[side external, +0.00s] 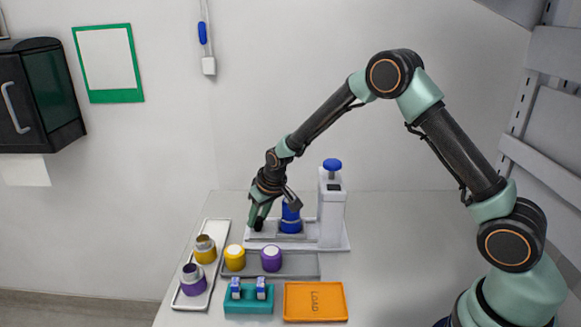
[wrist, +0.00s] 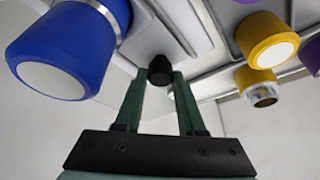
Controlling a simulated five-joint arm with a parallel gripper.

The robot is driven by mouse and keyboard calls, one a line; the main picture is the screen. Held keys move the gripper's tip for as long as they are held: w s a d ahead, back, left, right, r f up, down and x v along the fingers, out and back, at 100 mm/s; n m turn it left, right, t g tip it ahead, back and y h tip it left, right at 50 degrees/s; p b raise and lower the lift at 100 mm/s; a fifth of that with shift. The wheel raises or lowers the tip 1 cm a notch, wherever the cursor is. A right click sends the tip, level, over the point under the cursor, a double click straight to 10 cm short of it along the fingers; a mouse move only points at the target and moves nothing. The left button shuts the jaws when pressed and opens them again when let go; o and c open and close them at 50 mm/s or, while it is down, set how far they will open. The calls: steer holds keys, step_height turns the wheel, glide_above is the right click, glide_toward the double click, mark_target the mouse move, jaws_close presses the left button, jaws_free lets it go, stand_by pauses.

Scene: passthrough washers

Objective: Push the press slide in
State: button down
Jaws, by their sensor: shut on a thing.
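The white press (side external: 332,205) stands at the back of the table, with a column and a blue knob (side external: 332,165) on top. A blue cylinder (side external: 290,216) sits on the press's grey slide (side external: 291,234), left of the column. The blue cylinder also shows large at upper left in the wrist view (wrist: 68,45). My gripper (side external: 258,222) is at the left end of the press base, pointing down. In the wrist view its green fingers (wrist: 160,80) are shut on a small black knob (wrist: 160,68). How the knob joins the slide is hard to see.
In front of the press, a grey tray (side external: 308,265) holds a yellow (side external: 234,258) and a purple cylinder (side external: 271,258). A white tray (side external: 183,297) at left holds two metal-necked pieces. A teal holder (side external: 249,303) and an orange LOAD tray (side external: 315,301) stand in front.

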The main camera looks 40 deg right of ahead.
mark_target(283, 217)
steer(key=s+d, duration=0.4)
steer(key=shift+s+d, duration=0.2)
steer(key=shift+s, duration=0.1)
steer(key=c, duration=0.5)
jaws_free()
steer(key=shift+r, duration=0.1)
steer(key=v, duration=1.2)
steer(key=shift+a, duration=0.2)
